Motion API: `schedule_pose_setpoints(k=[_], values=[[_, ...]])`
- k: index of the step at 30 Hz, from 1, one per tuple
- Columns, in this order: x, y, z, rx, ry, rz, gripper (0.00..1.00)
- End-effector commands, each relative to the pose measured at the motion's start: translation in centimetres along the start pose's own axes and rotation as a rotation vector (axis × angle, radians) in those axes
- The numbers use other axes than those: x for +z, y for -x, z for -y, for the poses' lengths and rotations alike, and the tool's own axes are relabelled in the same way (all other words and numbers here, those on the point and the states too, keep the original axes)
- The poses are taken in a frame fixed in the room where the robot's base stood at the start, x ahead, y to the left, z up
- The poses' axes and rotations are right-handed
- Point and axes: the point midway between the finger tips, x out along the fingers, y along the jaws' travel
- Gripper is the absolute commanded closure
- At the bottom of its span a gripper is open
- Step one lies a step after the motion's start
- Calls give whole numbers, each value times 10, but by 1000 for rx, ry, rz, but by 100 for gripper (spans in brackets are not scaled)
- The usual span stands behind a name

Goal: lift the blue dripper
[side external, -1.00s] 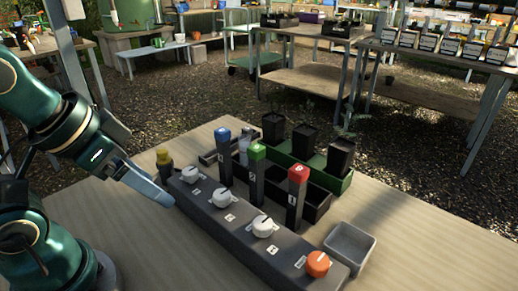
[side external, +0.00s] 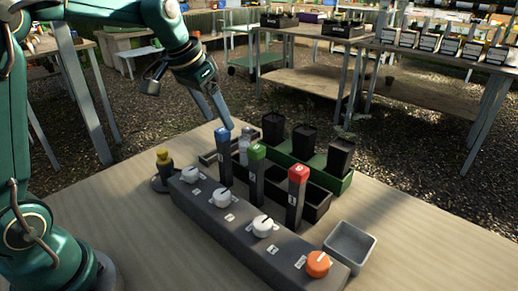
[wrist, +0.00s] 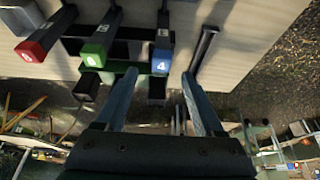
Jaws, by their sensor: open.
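The blue dripper (side external: 223,137) is a dark upright stake with a blue cap, standing at the far left of a row of three behind the knob panel. In the wrist view the blue dripper (wrist: 162,62) shows its cap marked 4. My gripper (side external: 227,122) is open and empty, just above the blue cap in the side view. In the wrist view my gripper (wrist: 159,74) has one finger to each side of the cap, near the tips. Whether the fingers touch it cannot be told.
The green-capped dripper (side external: 257,152) stands close beside it, and the red-capped one (side external: 298,173) stands further right. A grey panel (side external: 240,238) with knobs lies in front. Black pots (side external: 304,140) stand in a green tray behind. An empty grey bin (side external: 350,247) sits at right.

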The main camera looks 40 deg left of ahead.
Motion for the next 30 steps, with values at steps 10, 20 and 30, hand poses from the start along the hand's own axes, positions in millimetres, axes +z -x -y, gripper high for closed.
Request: schedule_pose_setpoints(k=[10,20,30], values=[[2,-40,2,0,7,9,30],[2,-52,2,-2,7,5,30],[2,-51,2,-2,7,5,100]])
